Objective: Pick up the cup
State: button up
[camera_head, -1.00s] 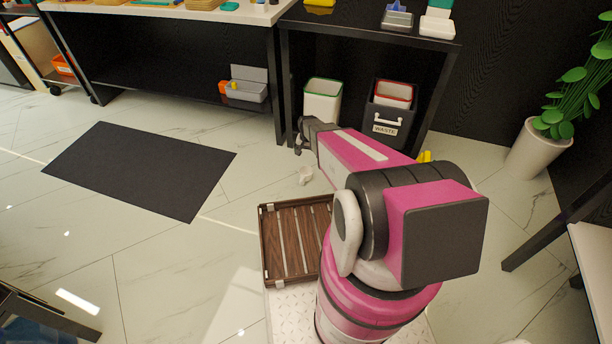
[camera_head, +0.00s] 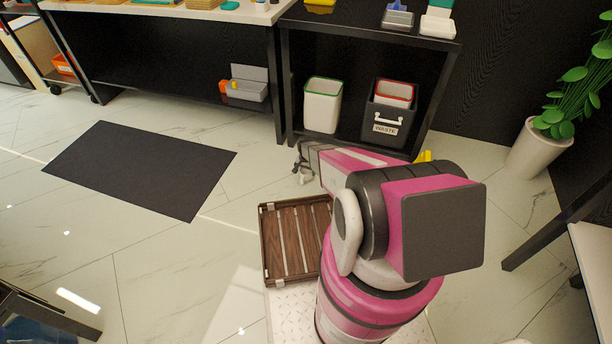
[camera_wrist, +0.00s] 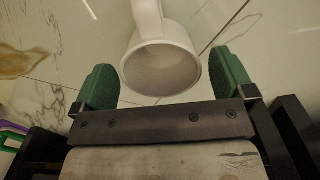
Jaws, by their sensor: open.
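The white cup (camera_wrist: 161,68) lies on its side on the marble floor, its open mouth facing my gripper in the wrist view and its handle at the top of that view. My gripper (camera_wrist: 162,85) is open, with one green-padded finger on each side of the cup. There is a visible gap between the cup and each finger. In the head view, the cup (camera_head: 304,179) shows only as a small white patch under my gripper (camera_head: 301,165), which is low near the floor. My arm and gripper hide part of it.
A wooden slatted tray (camera_head: 265,245) sits nearer to me. A white bin (camera_head: 322,110) and a dark waste bin (camera_head: 388,129) stand under the black table behind the gripper. A dark mat (camera_head: 140,170) lies to the left. The floor between mat and gripper is clear.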

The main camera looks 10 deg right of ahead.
aim_at(306, 171)
jog(key=f, duration=0.4)
jog(key=shift+w+d+f, duration=0.15)
jog(key=shift+w, duration=0.15)
jog(key=shift+s+f, duration=0.1)
jog(key=shift+f, duration=0.25)
jog(key=c, duration=0.8)
jog(key=shift+r, duration=0.2)
jog(key=shift+r, duration=0.3)
notch_tip(306, 171, up, 4)
jog(key=shift+s+f, duration=0.1)
jog(key=shift+f, duration=0.15)
jog(key=s+a+r, duration=0.2)
jog(key=a, duration=0.1)
jog(key=s+a+r, duration=0.1)
jog(key=a+r, duration=0.1)
jog(key=a, duration=0.1)
jog(key=s+a+r, duration=0.2)
jog(key=a, duration=0.2)
jog(key=shift+s+r, duration=0.3)
jog(key=shift+s, duration=0.05)
